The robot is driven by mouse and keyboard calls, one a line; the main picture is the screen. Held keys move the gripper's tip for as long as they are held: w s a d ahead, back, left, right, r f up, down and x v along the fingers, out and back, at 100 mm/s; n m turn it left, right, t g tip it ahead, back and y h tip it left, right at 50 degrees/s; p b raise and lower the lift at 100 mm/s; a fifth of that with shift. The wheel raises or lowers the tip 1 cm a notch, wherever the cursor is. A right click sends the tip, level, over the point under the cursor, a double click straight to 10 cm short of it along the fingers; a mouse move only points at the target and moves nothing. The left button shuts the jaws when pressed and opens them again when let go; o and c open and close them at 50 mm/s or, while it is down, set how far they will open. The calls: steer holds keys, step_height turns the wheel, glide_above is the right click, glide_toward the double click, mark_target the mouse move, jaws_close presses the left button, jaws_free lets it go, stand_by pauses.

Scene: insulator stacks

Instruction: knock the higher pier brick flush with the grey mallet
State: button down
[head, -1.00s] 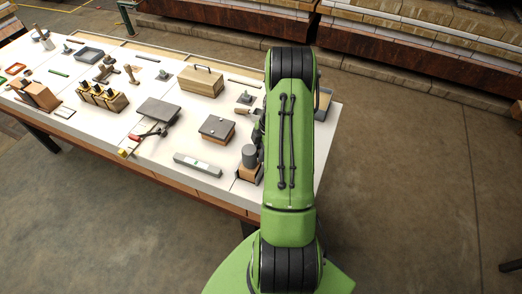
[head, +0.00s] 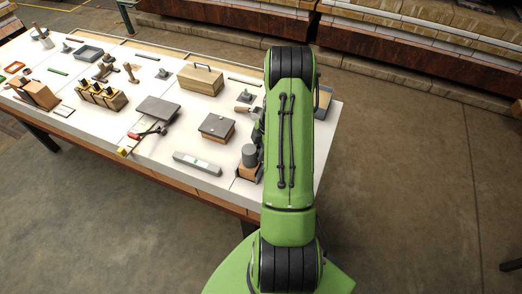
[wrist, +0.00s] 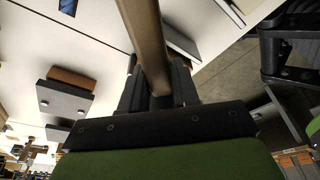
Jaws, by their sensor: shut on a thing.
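The grey mallet's cylindrical head (head: 250,154) shows left of my arm, near the front right of the table. In the wrist view its brown handle (wrist: 145,40) runs up from between my gripper's fingers (wrist: 160,92), which are shut on it. In the head view my gripper is hidden behind my green arm. A brown and dark block (head: 246,172) shows just below the mallet head; I cannot tell whether they touch. A brown block under a grey plate (head: 217,127) stands to the left and also shows in the wrist view (wrist: 66,94). I cannot tell which brick is higher.
A level (head: 197,164) lies near the front edge. A grey slab (head: 158,108), a wooden box with a handle (head: 201,80) and a row of dark-topped blocks (head: 101,95) stand farther left and back. Bare white table (head: 182,137) lies between them.

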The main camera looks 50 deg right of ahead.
steer(key=shift+s+a+f+b, duration=0.1)
steer(key=shift+s+f+b, duration=0.05)
steer(key=shift+f+b, duration=0.8)
stand_by(2.0)
steer(key=shift+w+a+p+v, duration=0.1)
steer(key=shift+a+p+v, duration=0.15)
steer(key=shift+p+v, duration=0.7)
steer(key=shift+w+a+p+v, duration=0.15)
steer(key=shift+a+p+v, duration=0.15)
steer(key=shift+v, duration=1.15)
steer(key=shift+w+a+p+v, duration=0.1)
steer(key=shift+a+p+v, duration=0.1)
steer(key=shift+p+v, duration=0.75)
steer(key=shift+w+d+r, duration=0.15)
steer(key=shift+r, duration=0.3)
steer(key=shift+r, duration=0.65)
steer(key=a+p+v, duration=0.1)
steer(key=p+v, duration=0.3)
steer(key=v, duration=0.2)
steer(key=shift+w+r, duration=0.3)
steer(key=shift+r, duration=0.1)
steer(key=shift+a, duration=0.1)
